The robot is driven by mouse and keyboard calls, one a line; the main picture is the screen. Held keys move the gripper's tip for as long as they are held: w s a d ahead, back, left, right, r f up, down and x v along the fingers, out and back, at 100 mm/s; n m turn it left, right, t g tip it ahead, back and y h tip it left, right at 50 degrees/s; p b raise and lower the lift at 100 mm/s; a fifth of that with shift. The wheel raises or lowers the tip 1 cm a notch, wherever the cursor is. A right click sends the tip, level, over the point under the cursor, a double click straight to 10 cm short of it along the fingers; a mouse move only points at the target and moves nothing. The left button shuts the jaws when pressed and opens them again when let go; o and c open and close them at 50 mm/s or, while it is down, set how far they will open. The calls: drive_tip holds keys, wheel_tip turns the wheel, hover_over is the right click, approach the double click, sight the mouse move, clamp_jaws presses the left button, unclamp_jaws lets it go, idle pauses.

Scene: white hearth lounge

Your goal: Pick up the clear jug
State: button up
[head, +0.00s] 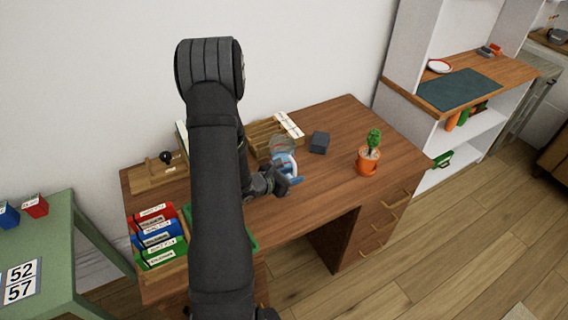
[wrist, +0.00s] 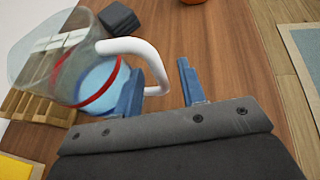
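The clear jug (head: 284,148) stands on the brown desk (head: 330,180), partly hidden behind my gripper (head: 288,182) in the head view. In the wrist view the jug (wrist: 62,68) has a clear body, a red band, a light blue lower part and a white handle (wrist: 135,47). My gripper (wrist: 160,82) is open there, with its two blue fingers apart. The outer curve of the handle shows between the fingers, nearer the left one. I cannot tell whether a finger touches it.
A dark grey block (head: 319,142) and a potted plant (head: 368,160) stand right of the jug. A wooden rack (head: 265,132) is behind it. The desk's front right top is clear.

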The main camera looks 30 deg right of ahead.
drive_tip(key=shift+x, duration=0.8)
clamp_jaws()
drive_tip(key=shift+r, duration=0.15)
